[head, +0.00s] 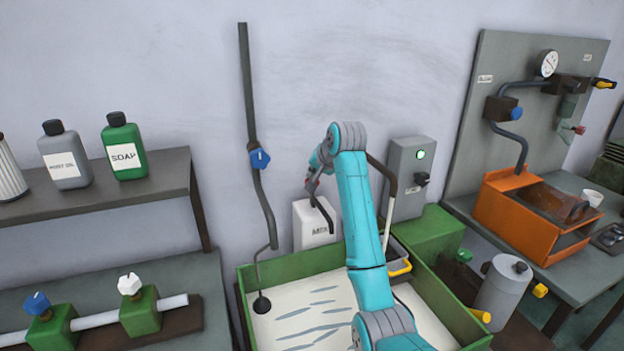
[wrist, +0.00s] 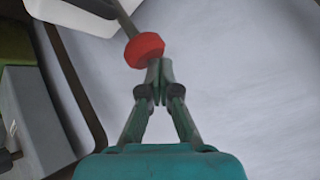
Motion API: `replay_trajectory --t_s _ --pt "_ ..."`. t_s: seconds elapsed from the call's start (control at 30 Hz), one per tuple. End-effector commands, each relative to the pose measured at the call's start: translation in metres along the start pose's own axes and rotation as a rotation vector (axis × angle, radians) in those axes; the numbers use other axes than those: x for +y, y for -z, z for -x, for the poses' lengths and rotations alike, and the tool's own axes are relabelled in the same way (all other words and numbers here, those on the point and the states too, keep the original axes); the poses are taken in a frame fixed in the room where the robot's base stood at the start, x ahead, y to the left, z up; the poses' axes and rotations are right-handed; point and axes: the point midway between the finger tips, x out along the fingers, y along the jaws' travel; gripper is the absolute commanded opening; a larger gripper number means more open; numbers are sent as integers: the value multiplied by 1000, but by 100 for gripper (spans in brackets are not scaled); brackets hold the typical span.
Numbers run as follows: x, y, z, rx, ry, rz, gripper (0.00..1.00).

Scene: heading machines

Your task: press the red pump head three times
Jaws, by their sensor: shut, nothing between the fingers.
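The red pump head (wrist: 144,50) is a round knob on a grey stem in the wrist view. The stem leads toward a white container (wrist: 85,5) at the top edge. My gripper (wrist: 157,72) is shut and empty, its fingertips right at the pump head's edge; I cannot tell whether they touch.
A grey switch box (head: 408,165) with a green light is on the wall right of my arm. A pipe with a blue valve knob (head: 260,158) runs down the wall at left. An orange bin (head: 510,215) stands at right. Shelves with bottles are at left.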

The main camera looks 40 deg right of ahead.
Motion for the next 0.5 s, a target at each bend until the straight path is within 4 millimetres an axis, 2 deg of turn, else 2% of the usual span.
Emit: replay_trajectory --t_s 0.5 --pt "-9 9 12 1 1 0 0"
